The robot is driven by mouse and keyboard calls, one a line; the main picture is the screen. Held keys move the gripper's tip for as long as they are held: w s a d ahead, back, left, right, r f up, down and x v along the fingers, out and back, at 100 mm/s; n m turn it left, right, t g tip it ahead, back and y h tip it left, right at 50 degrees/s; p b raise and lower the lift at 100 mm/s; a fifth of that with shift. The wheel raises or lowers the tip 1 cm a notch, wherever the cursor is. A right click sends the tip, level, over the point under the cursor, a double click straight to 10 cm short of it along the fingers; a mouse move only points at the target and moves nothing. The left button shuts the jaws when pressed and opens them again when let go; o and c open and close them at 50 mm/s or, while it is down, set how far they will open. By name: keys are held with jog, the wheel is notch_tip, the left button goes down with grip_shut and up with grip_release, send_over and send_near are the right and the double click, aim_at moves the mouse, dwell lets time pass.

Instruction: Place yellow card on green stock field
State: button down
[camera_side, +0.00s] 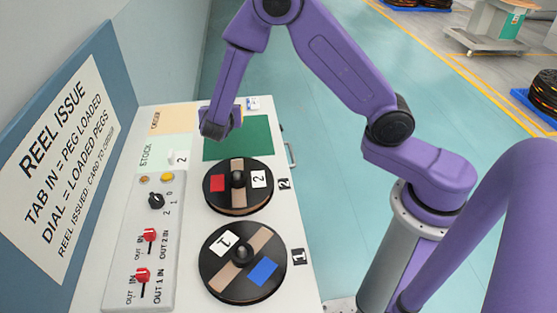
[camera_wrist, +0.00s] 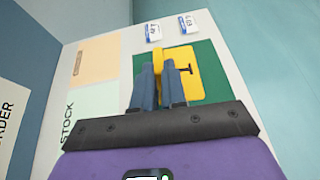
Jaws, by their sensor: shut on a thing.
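My gripper (camera_side: 218,133) hangs over the back of the white bench. In the wrist view my gripper's blue fingers (camera_wrist: 160,72) are closed on the yellow card (camera_wrist: 188,82), which has a black T-shaped mark. The card is seen over the dark green mat (camera_wrist: 212,86); its height above the mat cannot be told. The pale green field marked STOCK (camera_wrist: 88,110) lies left of the fingers, and in the side view this field (camera_side: 150,151) is left of my gripper. A small white tag marked 2 (camera_side: 179,157) shows at its right side.
A peach field (camera_side: 170,118) lies behind the stock field. Two black reels with knobs, the near one (camera_side: 213,272) and the far one (camera_side: 213,200), stand in front of the mat. A grey panel (camera_side: 126,262) has red levers and a dial. Two blue-white labels (camera_wrist: 153,32) are at the back.

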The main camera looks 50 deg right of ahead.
jog(key=s+d+h, duration=0.1)
jog(key=s+d, duration=0.3)
jog(key=s, duration=0.7)
jog(key=shift+d+f+m, duration=0.2)
jog(key=shift+m, duration=0.2)
jog(key=n+t+y, duration=0.1)
send_over(163, 152)
jog(key=f, duration=0.4)
jog(key=s+f, duration=0.1)
jog(key=f, duration=0.1)
jog(key=shift+d, duration=0.2)
jog(key=shift+w+f, duration=0.6)
jog(key=shift+f, duration=0.1)
jog(key=shift+a+f, duration=0.1)
jog(key=shift+f, duration=1.35)
jog(key=c, duration=1.2)
grip_release()
jog(key=shift+s+a, duration=0.1)
